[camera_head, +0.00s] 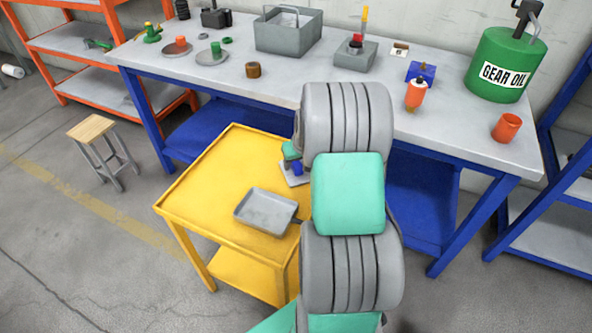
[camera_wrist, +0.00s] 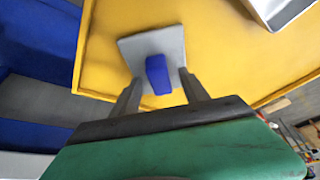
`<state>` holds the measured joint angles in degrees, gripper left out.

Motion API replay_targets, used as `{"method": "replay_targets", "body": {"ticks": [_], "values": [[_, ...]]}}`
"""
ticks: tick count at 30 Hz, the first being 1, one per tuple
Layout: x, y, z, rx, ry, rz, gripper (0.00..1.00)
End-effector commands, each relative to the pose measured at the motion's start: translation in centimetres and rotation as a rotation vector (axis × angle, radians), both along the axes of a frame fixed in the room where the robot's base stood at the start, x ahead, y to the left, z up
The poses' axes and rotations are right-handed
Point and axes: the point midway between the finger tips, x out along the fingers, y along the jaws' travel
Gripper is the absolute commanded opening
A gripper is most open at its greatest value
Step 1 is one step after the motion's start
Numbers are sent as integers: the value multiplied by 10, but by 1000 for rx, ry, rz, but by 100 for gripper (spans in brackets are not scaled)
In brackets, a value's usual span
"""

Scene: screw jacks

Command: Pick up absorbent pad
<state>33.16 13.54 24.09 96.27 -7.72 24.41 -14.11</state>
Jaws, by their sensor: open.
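A flat pale grey square, which looks like the absorbent pad (camera_wrist: 136,49), lies on the yellow cart (camera_wrist: 110,20). A blue block (camera_wrist: 157,72) stands on or over it; I cannot tell whether the two are joined. In the head view the pad (camera_head: 291,179) and the blue block (camera_head: 297,168) show at the cart's right side, partly hidden by my arm. My gripper (camera_wrist: 160,77) is open, with one finger on each side of the blue block. I cannot tell whether the fingers touch it. In the head view my arm hides most of the gripper.
A grey tray (camera_head: 265,210) lies on the cart near the pad. Behind stands a blue-legged workbench (camera_head: 300,82) with a grey bin (camera_head: 288,32), an orange bottle (camera_head: 416,94) and a green gear oil can (camera_head: 503,68). A stool (camera_head: 92,130) stands at the left.

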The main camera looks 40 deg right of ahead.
Motion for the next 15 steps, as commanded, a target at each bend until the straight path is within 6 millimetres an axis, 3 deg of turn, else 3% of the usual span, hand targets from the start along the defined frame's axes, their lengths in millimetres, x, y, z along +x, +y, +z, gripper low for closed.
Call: {"method": "replay_targets", "body": {"ticks": [15], "values": [[-1, 0, 0, 1, 1, -1, 12]]}}
